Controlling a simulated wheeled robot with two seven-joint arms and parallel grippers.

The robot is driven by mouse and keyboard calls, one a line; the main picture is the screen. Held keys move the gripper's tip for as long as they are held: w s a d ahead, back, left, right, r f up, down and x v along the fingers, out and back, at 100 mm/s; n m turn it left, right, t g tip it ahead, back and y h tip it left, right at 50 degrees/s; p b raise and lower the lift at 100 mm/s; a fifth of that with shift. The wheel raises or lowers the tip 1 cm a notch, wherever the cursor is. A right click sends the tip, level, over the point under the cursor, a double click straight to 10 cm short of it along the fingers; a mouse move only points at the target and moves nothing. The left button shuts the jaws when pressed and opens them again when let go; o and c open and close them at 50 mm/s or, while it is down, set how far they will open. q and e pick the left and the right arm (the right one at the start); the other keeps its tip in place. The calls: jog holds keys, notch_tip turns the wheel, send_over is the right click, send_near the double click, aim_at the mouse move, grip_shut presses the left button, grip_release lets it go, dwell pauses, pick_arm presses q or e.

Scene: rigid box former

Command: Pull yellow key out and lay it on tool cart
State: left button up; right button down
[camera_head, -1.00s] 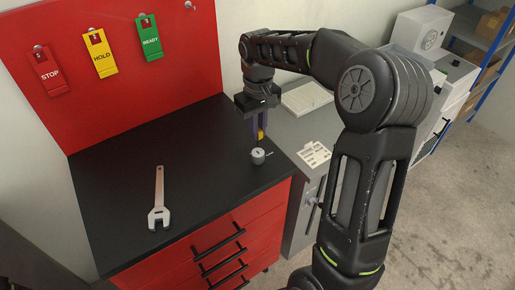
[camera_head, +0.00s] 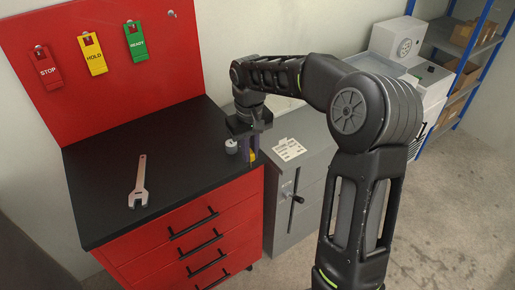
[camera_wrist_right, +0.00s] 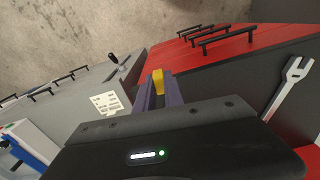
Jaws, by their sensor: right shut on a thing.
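The yellow key (camera_head: 252,156) is held between the fingers of my right gripper (camera_head: 249,150). In the right wrist view the key (camera_wrist_right: 157,80) shows as a yellow piece between the purple-grey fingers (camera_wrist_right: 160,92). The gripper hangs low at the right edge of the tool cart (camera_head: 95,190), beside the grey cylinder (camera_head: 231,146) and apart from it. The cart has a black top and red drawers. I cannot tell whether the key touches anything below. My left gripper is not in view.
An open-end wrench (camera_head: 139,182) lies on the cart top. Stop, Hold and Ready tags (camera_head: 92,54) hang on the red back panel. A grey cabinet (camera_head: 315,150) with a white printed sheet (camera_head: 290,149) stands to the right. The middle of the cart top is clear.

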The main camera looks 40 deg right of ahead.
pick_arm(q)
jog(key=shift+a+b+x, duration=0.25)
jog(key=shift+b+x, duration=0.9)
jog(key=shift+b, duration=0.05)
pick_arm(e)
jog(key=shift+n, duration=0.6)
jog(key=w+a+f, duration=0.1)
jog(key=a+f, duration=0.1)
jog(key=a, duration=0.3)
jog(key=w+a+f, duration=0.1)
jog(key=a+f, duration=0.1)
jog(key=a, duration=0.3)
jog(key=w+a+f, duration=0.1)
jog(key=a+f, duration=0.1)
jog(key=a, duration=0.3)
jog(key=shift+a+f, duration=0.2)
jog(key=shift+f, duration=0.05)
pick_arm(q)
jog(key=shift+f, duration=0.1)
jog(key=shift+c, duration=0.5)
